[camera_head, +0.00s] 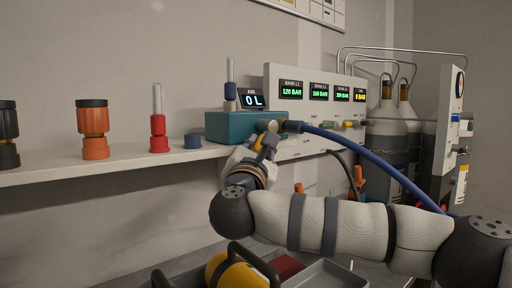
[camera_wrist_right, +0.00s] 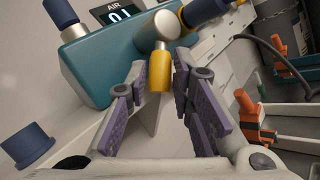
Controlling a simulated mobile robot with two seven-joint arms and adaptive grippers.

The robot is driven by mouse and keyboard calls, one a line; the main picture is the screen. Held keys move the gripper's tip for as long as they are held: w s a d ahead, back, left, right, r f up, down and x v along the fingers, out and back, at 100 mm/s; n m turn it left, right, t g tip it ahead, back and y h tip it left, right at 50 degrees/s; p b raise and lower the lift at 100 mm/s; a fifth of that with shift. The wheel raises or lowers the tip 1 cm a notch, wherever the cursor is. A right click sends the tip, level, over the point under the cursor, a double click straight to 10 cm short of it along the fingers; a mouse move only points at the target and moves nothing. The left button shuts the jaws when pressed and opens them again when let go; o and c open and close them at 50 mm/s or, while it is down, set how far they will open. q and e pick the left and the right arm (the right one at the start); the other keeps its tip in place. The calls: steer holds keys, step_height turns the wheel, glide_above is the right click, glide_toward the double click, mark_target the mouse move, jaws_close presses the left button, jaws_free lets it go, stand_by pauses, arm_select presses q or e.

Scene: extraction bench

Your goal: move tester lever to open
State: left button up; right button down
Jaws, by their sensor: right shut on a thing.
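The tester is a teal box (camera_head: 230,127) on the shelf, with a small display reading AIR 0 L; it also shows in the right wrist view (camera_wrist_right: 100,70). Its lever (camera_wrist_right: 160,72) has a yellow sleeve on a pale grey pivot and points toward my wrist camera. My right gripper (camera_wrist_right: 161,80) is at the front of the tester, with its purple-padded fingers on either side of the yellow sleeve, shut on it. In the head view my right gripper (camera_head: 268,142) hides most of the lever. My left gripper is not in view.
A blue hose (camera_head: 370,152) runs from the tester's right side across to the right. A gauge panel (camera_head: 317,75) stands behind it. Coloured fittings, including an orange one (camera_head: 94,130), stand on the shelf (camera_head: 120,162) at left. A blue cap (camera_wrist_right: 27,145) lies left of the gripper.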

steer(key=shift+w+d+f+n, duration=0.15)
steer(key=shift+f+n, duration=0.1)
steer(key=shift+n, duration=0.05)
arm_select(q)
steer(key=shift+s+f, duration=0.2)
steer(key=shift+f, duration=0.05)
arm_select(e)
steer(key=c, duration=1.4)
jaws_free()
steer(key=v, duration=1.2)
steer(key=shift+d+f, duration=0.1)
steer(key=shift+f, duration=0.05)
